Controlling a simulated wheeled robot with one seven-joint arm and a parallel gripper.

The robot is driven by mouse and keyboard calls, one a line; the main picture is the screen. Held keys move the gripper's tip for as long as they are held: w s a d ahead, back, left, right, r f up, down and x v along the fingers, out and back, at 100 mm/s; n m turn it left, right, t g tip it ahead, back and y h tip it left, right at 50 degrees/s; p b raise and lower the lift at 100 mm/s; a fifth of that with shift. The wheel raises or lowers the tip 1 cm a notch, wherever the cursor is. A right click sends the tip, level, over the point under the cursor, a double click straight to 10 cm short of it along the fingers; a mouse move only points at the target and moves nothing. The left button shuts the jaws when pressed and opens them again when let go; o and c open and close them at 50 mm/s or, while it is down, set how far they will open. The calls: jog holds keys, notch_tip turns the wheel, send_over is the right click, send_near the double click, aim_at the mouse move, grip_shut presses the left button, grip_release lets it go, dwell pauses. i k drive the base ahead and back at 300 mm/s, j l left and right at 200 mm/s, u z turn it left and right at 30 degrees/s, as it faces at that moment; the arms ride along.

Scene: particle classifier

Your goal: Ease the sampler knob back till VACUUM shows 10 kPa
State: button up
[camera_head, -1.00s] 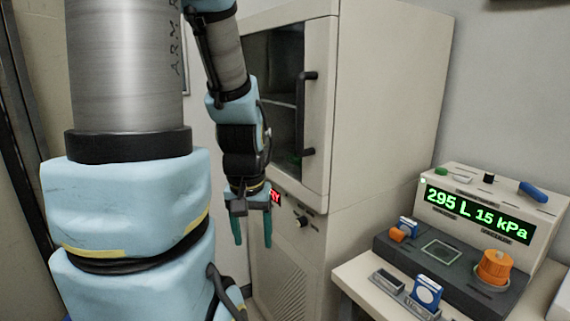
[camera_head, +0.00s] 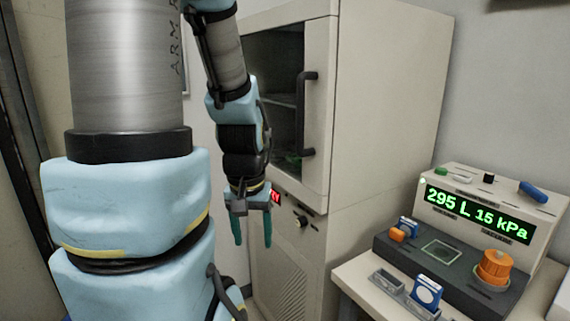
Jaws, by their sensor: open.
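The sampler (camera_head: 459,268) stands on the bench at the right, with a dark grey deck and a cream upright panel behind it. An orange ribbed knob (camera_head: 494,267) sits on the right of its deck. The green display (camera_head: 478,214) on the panel reads 295 L and 15 kPa. My gripper (camera_head: 252,240) hangs fingers down in front of the cream cabinet, well to the left of the knob. Its two teal fingers are apart with nothing between them.
The cabinet (camera_head: 385,110) has a dark glass door with a black handle (camera_head: 302,112). A blue-and-white cassette (camera_head: 427,293) stands in a grey holder at the bench front. Another cassette (camera_head: 408,227) and an orange piece (camera_head: 397,235) are on the deck's left. A blue lever (camera_head: 533,191) tops the panel.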

aim_at(489, 177)
jog(key=z, duration=1.25)
